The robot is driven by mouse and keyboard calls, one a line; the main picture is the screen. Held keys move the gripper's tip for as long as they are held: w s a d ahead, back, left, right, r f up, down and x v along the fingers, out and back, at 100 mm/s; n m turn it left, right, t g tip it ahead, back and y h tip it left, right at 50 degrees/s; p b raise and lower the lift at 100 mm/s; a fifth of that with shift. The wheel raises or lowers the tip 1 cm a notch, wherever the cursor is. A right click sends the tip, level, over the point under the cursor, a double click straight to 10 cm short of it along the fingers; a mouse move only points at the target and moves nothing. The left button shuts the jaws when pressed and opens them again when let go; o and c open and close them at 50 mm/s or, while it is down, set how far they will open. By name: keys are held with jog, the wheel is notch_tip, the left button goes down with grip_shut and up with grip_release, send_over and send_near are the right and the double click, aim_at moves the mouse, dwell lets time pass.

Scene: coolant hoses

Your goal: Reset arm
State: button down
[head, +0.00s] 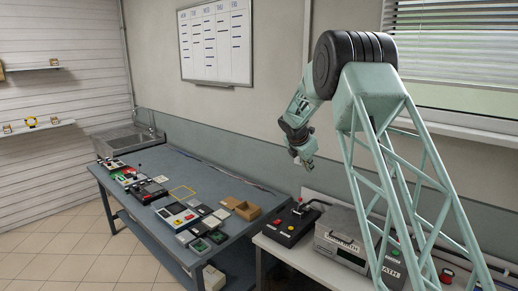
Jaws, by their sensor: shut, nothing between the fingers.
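My gripper (306,163) is at the end of my pale green arm, in the right half of the head view. It points downward in the air, close to the back wall, above the gap between the blue-grey bench and the white table. It is shut and small in the picture. It holds nothing and appears apart from the surfaces below. My arm is bent at a large dark joint, with its upper part high in front of the window.
A white table (290,258) holds a black control box (291,223) and a grey toolbox-like case (338,238). A sink (122,138) stands at the far left corner. The floor at left is clear.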

jog(key=s+d+r+m+b, duration=0.15)
jog(key=s+r+m, duration=0.35)
jog(key=s, duration=0.5)
jog(key=s+d+r+m+b, duration=0.1)
jog(key=s+r+m+b, duration=0.1)
jog(key=s+r, duration=0.7)
jog(key=s+r+m+g+y+b, duration=0.1)
jog(key=s+r+m, duration=0.15)
jog(key=s, duration=0.85)
jog(key=s+r+m+b, duration=0.15)
jog(key=s+m, duration=0.25)
jog(key=s, duration=0.7)
jog(key=s+a+f+m+y+b, duration=0.1)
jog(key=s+f+m+b, duration=0.1)
jog(key=s, duration=1.2)
jog(key=s+a+f+m+y+b, duration=0.1)
jog(key=s+f+m, duration=0.4)
jog(key=s, duration=0.9)
jog(key=s+a+f+m+g+y+b, duration=0.1)
jog(key=s+a+f+m+b, duration=0.1)
jog(key=s, duration=1.3)
notch_tip(320, 180, down, 3)
jog(key=shift+a+r+m+b, duration=0.1)
jog(key=shift+a+m+b, duration=0.35)
jog(key=shift+m, duration=0.6)
